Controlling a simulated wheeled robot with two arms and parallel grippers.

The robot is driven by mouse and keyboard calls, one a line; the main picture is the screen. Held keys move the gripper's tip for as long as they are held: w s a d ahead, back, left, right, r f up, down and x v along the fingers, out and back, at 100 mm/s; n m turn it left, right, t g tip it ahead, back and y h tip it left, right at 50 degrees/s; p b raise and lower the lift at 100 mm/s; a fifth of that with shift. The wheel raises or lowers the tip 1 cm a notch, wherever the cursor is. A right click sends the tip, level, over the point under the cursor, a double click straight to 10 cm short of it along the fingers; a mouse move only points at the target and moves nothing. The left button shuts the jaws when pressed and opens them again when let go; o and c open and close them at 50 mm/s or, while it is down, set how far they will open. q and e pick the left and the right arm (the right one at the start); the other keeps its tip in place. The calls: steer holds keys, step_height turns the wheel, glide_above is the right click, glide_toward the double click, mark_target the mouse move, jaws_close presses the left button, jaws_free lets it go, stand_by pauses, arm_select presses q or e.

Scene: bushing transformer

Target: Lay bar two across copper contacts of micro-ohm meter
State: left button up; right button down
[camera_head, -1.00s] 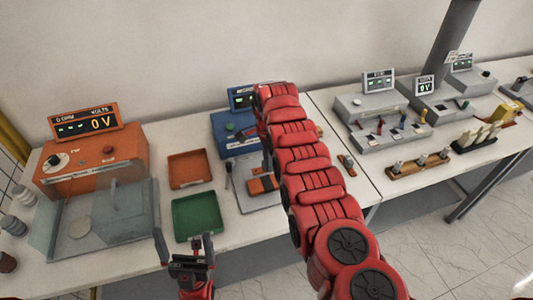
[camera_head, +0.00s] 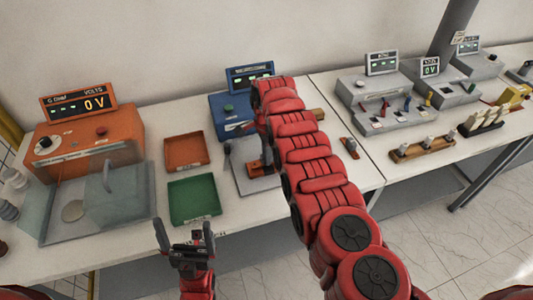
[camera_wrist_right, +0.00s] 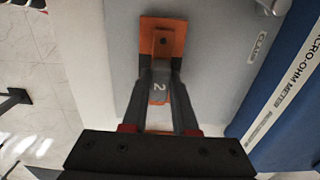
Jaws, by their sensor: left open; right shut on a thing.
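My right gripper (camera_wrist_right: 160,95) is shut on bar two, an orange bar (camera_wrist_right: 162,42) marked with a 2, in the right wrist view. The bar's wide end with a dark hole sticks out beyond the fingers, over a grey surface. The blue micro-ohm meter (camera_head: 228,112) stands at the back in the head view, partly behind my right arm; its labelled side (camera_wrist_right: 285,95) shows in the wrist view. A grey plate (camera_head: 245,177) lies before it, with the bar and right gripper (camera_head: 266,160) over it. I cannot make out the copper contacts. My left gripper (camera_head: 184,236) is open and empty.
A red-orange tray (camera_head: 186,151) and a green tray (camera_head: 194,199) stand left of the plate. An orange volt meter (camera_head: 90,140) with a clear cover is at far left. Grey instruments (camera_head: 382,100) and a wooden rack (camera_head: 422,150) fill the right table.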

steer(key=shift+f+b, duration=0.55)
steer(key=shift+b, duration=0.05)
stand_by(0.3)
steer(key=c, duration=0.6)
jaws_free()
